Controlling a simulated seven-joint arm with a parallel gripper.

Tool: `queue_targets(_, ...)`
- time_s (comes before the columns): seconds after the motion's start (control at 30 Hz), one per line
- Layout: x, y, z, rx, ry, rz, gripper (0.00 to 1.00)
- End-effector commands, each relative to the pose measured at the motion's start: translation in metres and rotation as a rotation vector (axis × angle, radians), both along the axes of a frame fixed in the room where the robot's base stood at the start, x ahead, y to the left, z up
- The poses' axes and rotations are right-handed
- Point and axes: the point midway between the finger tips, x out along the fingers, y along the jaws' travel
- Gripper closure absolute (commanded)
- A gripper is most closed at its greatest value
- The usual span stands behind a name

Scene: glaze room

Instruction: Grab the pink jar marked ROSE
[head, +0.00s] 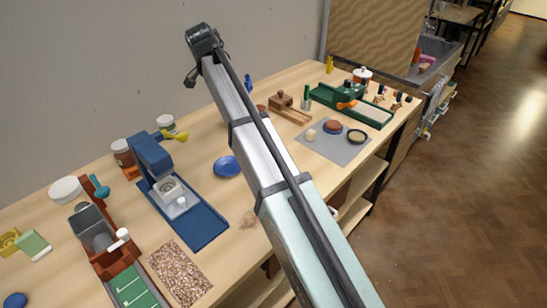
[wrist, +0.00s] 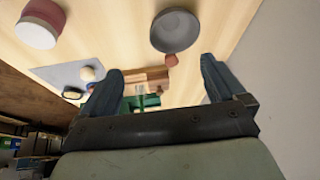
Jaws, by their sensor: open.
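A grey round dish (wrist: 175,31) and a small reddish thing (wrist: 172,60) show in the wrist view. In the head view, a brown jar (head: 123,155), blue stand (head: 190,215), blue bowl (head: 228,166), grey mat (head: 340,150) and green tray (head: 365,112) crowd the table.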

Motion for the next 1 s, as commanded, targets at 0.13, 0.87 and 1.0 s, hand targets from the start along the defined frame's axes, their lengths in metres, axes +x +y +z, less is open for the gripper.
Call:
queue_targets(0.13, -0.013, -0.078, 0.002, 0.035, -0.008, -0.081, 0.03)
queue_targets(0.87, -0.145, -0.189, -0.024, 0.131, 0.026, 0.301, 0.03)
queue_targets(1.0, -0.163, -0.179, -0.031, 0.110, 0.033, 0.526, 0.03)
